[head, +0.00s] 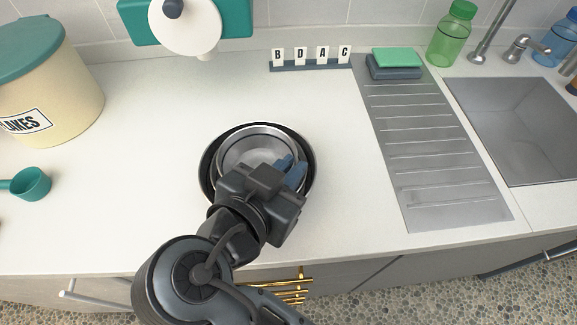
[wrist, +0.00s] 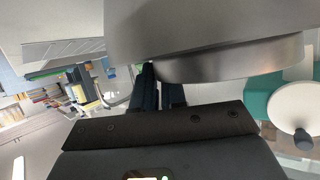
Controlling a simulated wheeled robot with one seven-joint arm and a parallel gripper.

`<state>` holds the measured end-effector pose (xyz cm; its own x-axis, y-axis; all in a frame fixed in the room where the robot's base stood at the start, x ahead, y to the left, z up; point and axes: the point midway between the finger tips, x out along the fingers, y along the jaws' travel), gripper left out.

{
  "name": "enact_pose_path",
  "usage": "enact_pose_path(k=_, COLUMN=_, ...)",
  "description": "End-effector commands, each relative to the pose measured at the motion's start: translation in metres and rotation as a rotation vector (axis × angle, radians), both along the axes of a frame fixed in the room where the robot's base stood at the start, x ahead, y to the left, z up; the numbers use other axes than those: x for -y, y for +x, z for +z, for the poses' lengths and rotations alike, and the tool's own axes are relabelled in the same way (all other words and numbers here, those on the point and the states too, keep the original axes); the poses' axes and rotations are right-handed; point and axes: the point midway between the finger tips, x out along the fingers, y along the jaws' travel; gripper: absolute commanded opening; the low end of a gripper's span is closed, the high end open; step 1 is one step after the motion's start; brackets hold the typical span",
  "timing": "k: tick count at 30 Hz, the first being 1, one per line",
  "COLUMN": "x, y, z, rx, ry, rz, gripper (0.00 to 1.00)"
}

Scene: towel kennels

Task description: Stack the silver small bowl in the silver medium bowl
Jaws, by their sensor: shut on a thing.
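The silver small bowl (head: 233,153) shows in the head view at the middle of the counter, above or inside a wider, dark-rimmed bowl (head: 206,170), which seems to be the silver medium bowl. Their rims look nearly concentric; I cannot tell whether the two touch. My gripper (head: 288,170) is shut on the right side of the small bowl, and my wrist hides the near part of both bowls. In the wrist view, blue fingers (wrist: 165,92) meet the edge of a large silver bowl surface (wrist: 230,60).
A cream canister (head: 65,90) and a teal scoop (head: 30,183) stand left. A letter rack (head: 310,65) is at the back. Sponges (head: 396,62), a ribbed drainer (head: 425,150), a green bottle (head: 452,35) and a sink (head: 520,120) lie right. Counter around the bowls is clear.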

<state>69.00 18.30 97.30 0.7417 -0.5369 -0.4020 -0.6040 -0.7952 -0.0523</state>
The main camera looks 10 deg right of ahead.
Motion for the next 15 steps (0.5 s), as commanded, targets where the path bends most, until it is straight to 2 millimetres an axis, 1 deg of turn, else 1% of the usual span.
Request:
enact_pose_path(k=6, x=0.0001, y=0.0000, z=-0.0074, rx=0.000, ry=0.000, rz=0.000, gripper=0.00)
enact_pose_path(k=9, x=-0.0001, y=0.0000, z=-0.0066, rx=0.000, ry=0.000, rz=0.000, gripper=0.00)
enact_pose_path(k=10, x=0.0000, y=0.0000, z=-0.0068, rx=0.000, ry=0.000, rz=0.000, gripper=0.12)
enact_pose_path(k=15, x=0.0000, y=-0.0001, z=-0.0066, rx=-0.001, ry=-0.001, rz=0.000, gripper=0.28)
